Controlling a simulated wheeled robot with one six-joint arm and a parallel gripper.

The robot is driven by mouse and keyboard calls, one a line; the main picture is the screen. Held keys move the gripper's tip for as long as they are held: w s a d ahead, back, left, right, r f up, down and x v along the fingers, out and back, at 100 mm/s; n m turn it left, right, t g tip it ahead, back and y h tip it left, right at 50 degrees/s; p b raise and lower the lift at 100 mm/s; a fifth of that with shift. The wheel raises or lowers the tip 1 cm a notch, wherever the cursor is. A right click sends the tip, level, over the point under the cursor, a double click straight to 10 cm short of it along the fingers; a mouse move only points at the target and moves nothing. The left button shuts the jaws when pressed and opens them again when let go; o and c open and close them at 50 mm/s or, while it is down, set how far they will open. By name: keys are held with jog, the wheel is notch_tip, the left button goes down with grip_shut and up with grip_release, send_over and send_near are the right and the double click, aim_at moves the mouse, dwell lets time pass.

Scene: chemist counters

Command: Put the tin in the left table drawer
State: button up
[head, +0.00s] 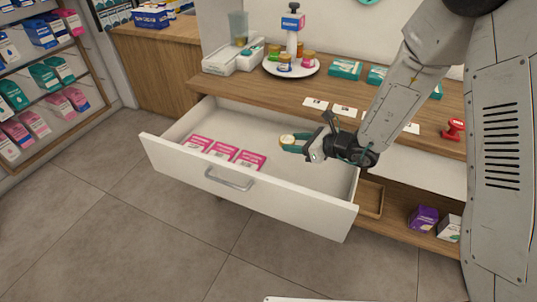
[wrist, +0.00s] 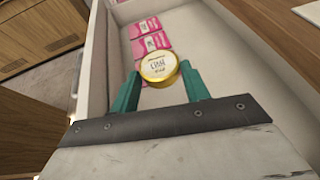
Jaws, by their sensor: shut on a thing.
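The tin (wrist: 158,66) is small and round with a gold rim and a white printed lid. My gripper (wrist: 160,82) is shut on it, one green finger on each side. In the head view the tin (head: 287,139) and my gripper (head: 296,143) are over the open drawer. The left table drawer (head: 247,203) is white, pulled far out, with a metal handle on its front. Several pink packets (head: 222,151) lie in its left part. The right part of its floor looks bare. I cannot tell the exact height of the tin above the drawer floor.
The wooden counter (head: 240,87) behind holds a round white stand (head: 291,68) with small tins, teal boxes (head: 345,69), white cards and a red stamp (head: 454,129). Below right, an open shelf holds a purple box (head: 423,218). Product shelves stand at left.

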jog(key=shift+s+a+f, duration=0.1)
jog(key=shift+f, duration=2.4)
jog(key=shift+s+a+f, duration=0.1)
jog(key=shift+f, duration=2.4)
jog(key=shift+f, duration=0.15)
jog(key=shift+f, duration=0.35)
jog(key=shift+f, duration=0.1)
jog(key=o, duration=1)
